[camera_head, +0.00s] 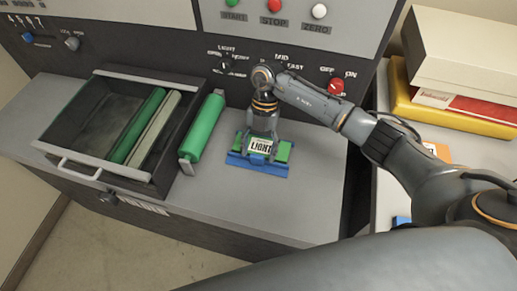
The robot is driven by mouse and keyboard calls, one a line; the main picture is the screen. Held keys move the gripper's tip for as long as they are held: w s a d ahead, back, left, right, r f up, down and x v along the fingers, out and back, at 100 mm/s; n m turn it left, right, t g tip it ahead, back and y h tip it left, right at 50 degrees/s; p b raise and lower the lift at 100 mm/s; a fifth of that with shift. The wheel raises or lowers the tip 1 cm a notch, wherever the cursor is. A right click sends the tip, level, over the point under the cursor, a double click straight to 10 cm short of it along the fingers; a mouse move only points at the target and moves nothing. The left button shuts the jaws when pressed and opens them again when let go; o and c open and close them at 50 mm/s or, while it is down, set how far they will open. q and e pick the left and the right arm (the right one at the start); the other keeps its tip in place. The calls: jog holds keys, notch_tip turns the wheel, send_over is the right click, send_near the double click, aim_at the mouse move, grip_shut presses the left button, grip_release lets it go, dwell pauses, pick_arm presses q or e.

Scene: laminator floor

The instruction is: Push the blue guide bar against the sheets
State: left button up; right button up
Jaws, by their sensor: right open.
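The blue guide bar (257,170) lies on the grey machine ledge, along the front edge of a small stack of sheets (261,148). I cannot tell whether the bar touches the sheets. My right gripper (263,132) points down just behind and above the sheets. My left gripper is not in view.
An open dark tray (68,115) with a green and a pale roller stands at left. A green roller (204,128) lies beside it. A control panel with buttons and a red knob (336,86) rises behind. Boxes (462,55) are stacked at right. The ledge right of the sheets is clear.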

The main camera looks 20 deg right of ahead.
jog(key=shift+a+r, duration=0.1)
jog(key=shift+r, duration=0.45)
notch_tip(320, 180, up, 9)
jog(key=shift+f, duration=0.15)
dwell(0.3)
